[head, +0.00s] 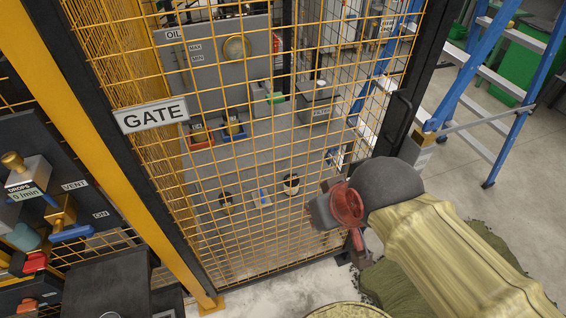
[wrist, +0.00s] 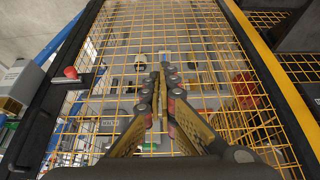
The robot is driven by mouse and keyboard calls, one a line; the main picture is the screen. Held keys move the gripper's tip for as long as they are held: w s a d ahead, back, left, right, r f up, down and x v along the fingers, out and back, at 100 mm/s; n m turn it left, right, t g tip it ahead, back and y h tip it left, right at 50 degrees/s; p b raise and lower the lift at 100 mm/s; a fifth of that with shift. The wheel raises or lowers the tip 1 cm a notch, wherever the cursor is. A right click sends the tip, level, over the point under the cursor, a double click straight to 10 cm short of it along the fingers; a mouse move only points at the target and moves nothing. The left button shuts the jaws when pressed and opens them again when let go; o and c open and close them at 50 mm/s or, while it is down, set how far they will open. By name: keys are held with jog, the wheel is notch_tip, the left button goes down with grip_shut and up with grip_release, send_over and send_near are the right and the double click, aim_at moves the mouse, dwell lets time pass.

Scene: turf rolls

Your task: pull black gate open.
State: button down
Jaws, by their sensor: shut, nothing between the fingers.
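The black gate (head: 415,50) has a black frame with orange-yellow wire mesh and a white GATE sign (head: 152,115) at its left. A black pull handle (head: 397,119) is on its right upright. In the wrist view, the gate's mesh (wrist: 120,40) lies beyond my gripper (wrist: 160,72). My gripper's fingers are together and empty, in front of the mesh and apart from the handle. In the head view my arm reaches in from the lower right, below the handle; the fingertips are hard to make out there. I cannot tell whether the gate is fully closed.
A yellow post (head: 105,165) stands left of the gate, beside a panel with valves. A blue ladder (head: 470,75) stands at the right. A red knob (wrist: 70,72) shows by the left upright in the wrist view. Turf (head: 400,283) lies on the floor below my arm.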

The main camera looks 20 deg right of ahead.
jog(key=c, duration=2.4)
grip_release()
